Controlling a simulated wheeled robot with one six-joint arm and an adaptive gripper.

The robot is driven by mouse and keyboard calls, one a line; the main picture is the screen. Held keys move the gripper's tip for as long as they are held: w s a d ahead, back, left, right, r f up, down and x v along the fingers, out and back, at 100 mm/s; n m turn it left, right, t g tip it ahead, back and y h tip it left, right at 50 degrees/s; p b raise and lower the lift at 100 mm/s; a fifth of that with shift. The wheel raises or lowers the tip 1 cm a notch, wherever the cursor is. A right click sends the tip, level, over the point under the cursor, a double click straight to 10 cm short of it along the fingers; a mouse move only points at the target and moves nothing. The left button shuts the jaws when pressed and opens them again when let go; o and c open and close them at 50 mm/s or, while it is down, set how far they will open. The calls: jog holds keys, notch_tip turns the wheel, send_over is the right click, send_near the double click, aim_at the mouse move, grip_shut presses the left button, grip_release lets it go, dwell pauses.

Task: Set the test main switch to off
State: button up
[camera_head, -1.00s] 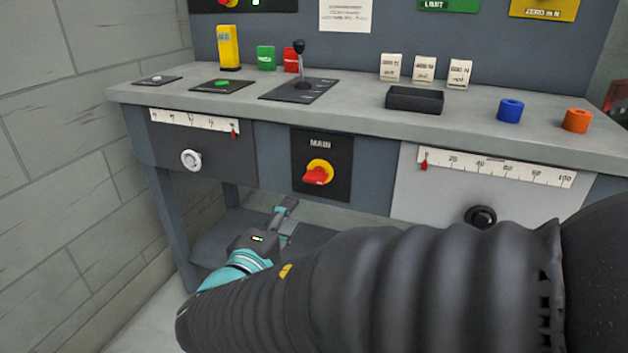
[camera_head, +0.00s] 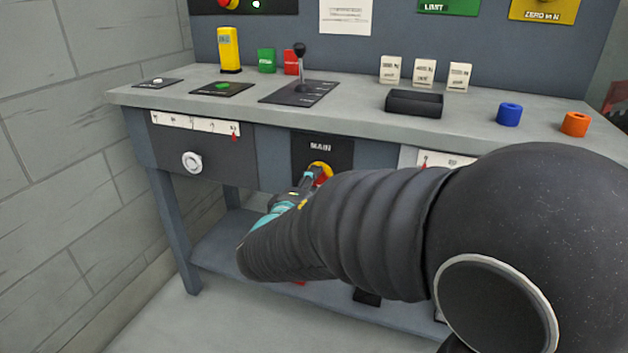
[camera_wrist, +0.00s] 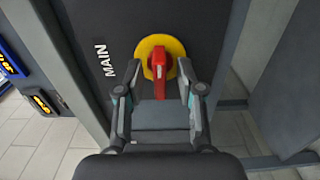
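The main switch is a red handle (camera_wrist: 159,72) on a round yellow plate (camera_wrist: 168,44), on a dark panel lettered MAIN (camera_wrist: 104,60). In the head view the yellow plate (camera_head: 321,168) is partly hidden by my gripper (camera_head: 312,181). In the wrist view the red handle lies between the two spread fingers of my gripper (camera_wrist: 158,85). There is a visible gap on each side of the handle, so the fingers are open and not closed on it.
The panel hangs under the front edge of the grey bench top (camera_head: 200,99). A drawer with a white knob (camera_head: 192,162) is to the left. A black lever (camera_head: 301,70) and a black tray (camera_head: 414,102) stand on the bench. My arm hides much of the right side.

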jog(key=shift+w+d, duration=0.1)
jog(key=shift+w, duration=0.1)
grip_shut()
